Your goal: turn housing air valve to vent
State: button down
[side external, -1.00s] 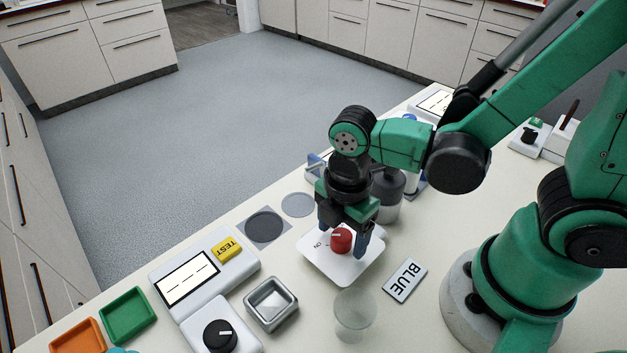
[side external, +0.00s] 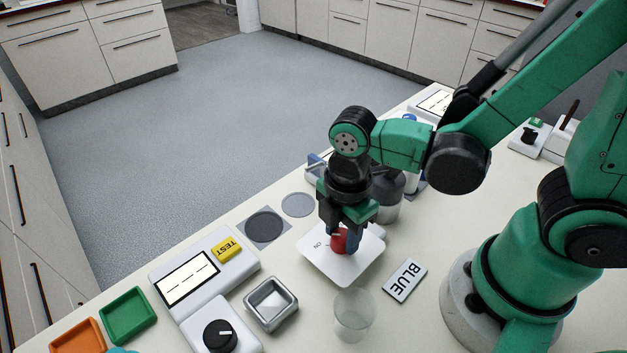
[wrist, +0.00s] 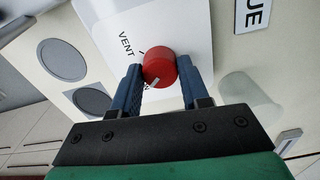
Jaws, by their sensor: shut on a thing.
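The air valve is a round red knob (side external: 338,240) on a white plate (side external: 340,271), with the word ON printed beside it. In the wrist view the knob (wrist: 159,64) has a white pointer mark at its lower edge, on the side away from the printed word VENT (wrist: 126,43). My gripper (side external: 341,243) points down over the plate and is shut on the knob. In the wrist view its two blue fingers (wrist: 162,80) touch the knob from either side. Part of the ON label is hidden by the left finger there.
A clear cup (side external: 354,316) and a BLUE label (side external: 405,281) stand near the plate. A grey bottle (side external: 388,200) is close behind my gripper. A metal tray (side external: 271,303), a dark disc (side external: 264,226) and a box with a yellow TEST button (side external: 227,249) are to the left.

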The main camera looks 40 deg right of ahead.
jog(key=m, duration=0.8)
jog(key=shift+m, duration=0.4)
jog(key=m, duration=0.4)
jog(key=shift+m, duration=1.9)
jog(key=shift+c, duration=2.1)
grip_release()
